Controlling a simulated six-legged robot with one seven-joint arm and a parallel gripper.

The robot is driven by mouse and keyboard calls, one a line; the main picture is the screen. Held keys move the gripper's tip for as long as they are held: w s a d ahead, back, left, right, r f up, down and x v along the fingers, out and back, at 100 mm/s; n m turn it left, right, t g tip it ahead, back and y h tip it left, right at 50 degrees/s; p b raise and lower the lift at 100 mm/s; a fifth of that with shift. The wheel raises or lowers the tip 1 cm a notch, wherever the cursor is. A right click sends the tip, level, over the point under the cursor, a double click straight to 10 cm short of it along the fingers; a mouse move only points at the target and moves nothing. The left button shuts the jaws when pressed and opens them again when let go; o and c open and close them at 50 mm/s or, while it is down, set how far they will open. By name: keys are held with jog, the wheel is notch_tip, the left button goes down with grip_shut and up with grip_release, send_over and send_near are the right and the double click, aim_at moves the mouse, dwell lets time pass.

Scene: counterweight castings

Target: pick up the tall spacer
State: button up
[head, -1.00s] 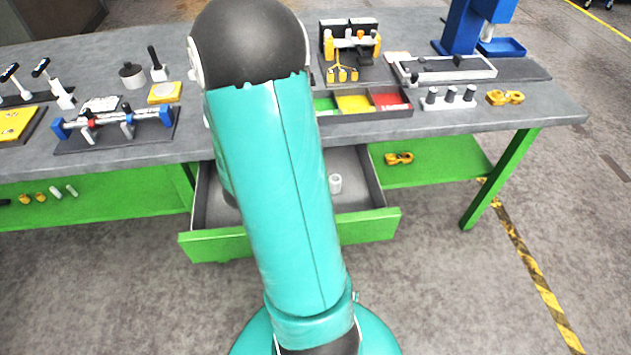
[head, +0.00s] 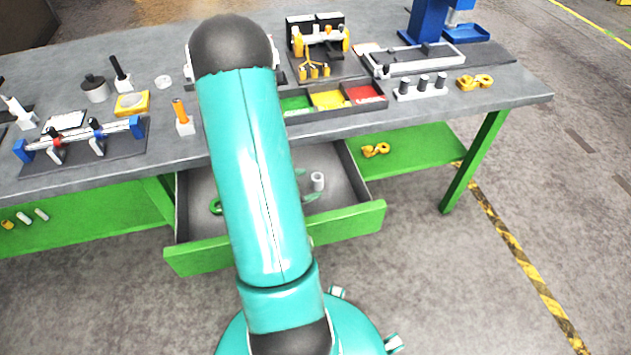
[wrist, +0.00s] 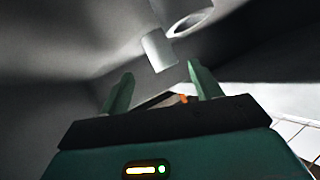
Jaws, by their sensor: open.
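A short-looking white cylinder (head: 318,181) stands in the open drawer, right of my arm. In the wrist view a pale cylinder (wrist: 158,50) lies ahead, in line with the gap between my fingertips. A second pale, hollow round part (wrist: 190,24) shows beyond it with its open end visible. I cannot tell for sure which is the tall spacer. My gripper (wrist: 160,70) is open, with nothing between its fingers.
The grey drawer's green front (head: 345,222) stands out below the bench (head: 520,90). Dark drawer walls are close around my gripper. A coloured tray (head: 330,99) and several fixtures stand on the bench. A yellow part (head: 375,150) lies on the green lower shelf.

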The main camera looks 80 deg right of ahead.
aim_at(312, 180)
jog(key=x, duration=0.5)
jog(key=shift+d+f, duration=0.1)
jog(key=shift+d, duration=0.3)
jog(key=shift+w, duration=0.1)
jog(key=c, duration=1.3)
